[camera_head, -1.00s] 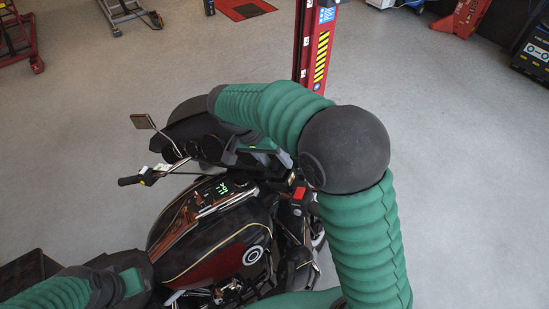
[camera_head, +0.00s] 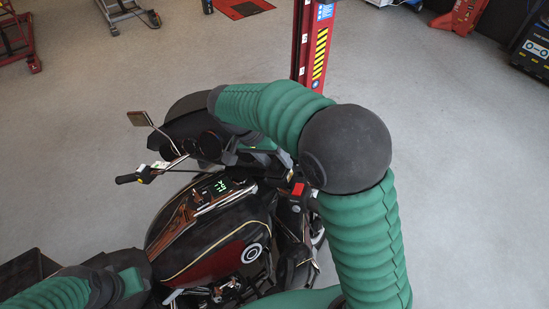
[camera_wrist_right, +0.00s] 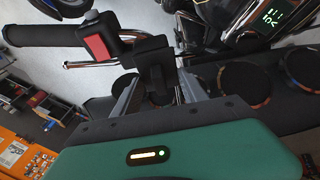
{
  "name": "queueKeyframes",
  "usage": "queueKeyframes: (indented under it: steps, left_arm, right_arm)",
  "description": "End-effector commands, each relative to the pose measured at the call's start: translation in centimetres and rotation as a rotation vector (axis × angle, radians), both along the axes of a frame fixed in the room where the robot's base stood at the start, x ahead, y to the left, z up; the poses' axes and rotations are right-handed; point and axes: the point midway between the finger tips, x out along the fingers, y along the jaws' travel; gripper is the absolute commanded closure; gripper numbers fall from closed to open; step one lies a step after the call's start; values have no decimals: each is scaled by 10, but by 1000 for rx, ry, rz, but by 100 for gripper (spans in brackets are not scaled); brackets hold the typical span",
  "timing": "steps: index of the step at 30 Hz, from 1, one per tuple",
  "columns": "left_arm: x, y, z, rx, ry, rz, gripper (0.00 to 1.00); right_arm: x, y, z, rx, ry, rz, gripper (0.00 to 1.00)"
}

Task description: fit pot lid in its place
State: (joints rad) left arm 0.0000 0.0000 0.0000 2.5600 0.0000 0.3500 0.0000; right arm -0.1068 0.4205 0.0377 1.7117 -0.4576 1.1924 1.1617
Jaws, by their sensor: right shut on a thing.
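No pot or lid can be made out; a motorcycle (camera_head: 205,230) stands below me. My right gripper (camera_wrist_right: 158,92) reaches down at its handlebar and is shut on a small black part (camera_wrist_right: 153,65) beside the red switch (camera_wrist_right: 98,46). What this part is, I cannot tell. In the head view the right gripper (camera_head: 262,158) is partly hidden behind my green right arm. My left gripper (camera_head: 128,282) is at the lower left beside the tank; its fingers are hidden.
A black handlebar grip (camera_wrist_right: 45,33) and round gauges (camera_wrist_right: 247,80) lie close around the right gripper. A mirror (camera_head: 139,118) sticks up at the left. A red post (camera_head: 312,45) stands behind the motorcycle. The grey floor is mostly open on both sides.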

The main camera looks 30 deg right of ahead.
Motion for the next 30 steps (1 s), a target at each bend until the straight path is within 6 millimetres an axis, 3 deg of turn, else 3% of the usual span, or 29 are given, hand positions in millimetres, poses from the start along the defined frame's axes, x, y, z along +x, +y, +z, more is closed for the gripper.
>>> queueKeyframes:
  steps: [3, 4, 9, 21, 26, 30]
  left_arm:
    - [0, 0, 0, 0, 0, 0, 64]
    - [0, 0, 0, 0, 0, 0, 64]
    - [0, 0, 0, 0, 0, 0, 64]
    - [0, 0, -3, 0, 0, 0, 64]
    - [0, 0, -13, 0, 0, 0, 64]
    - [0, 0, -20, 0, 0, 0, 64]
  right_arm:
    - [0, 0, 0, 0, 0, 0, 90]
    - [0, 0, 0, 0, 0, 0, 46]
    - [0, 0, 0, 0, 0, 0, 24]
    - [2, 4, 7, 0, -3, 1, 24]
    - [6, 20, 39, 1, -6, 2, 24]
    - [9, 37, 78, 1, -7, 2, 24]
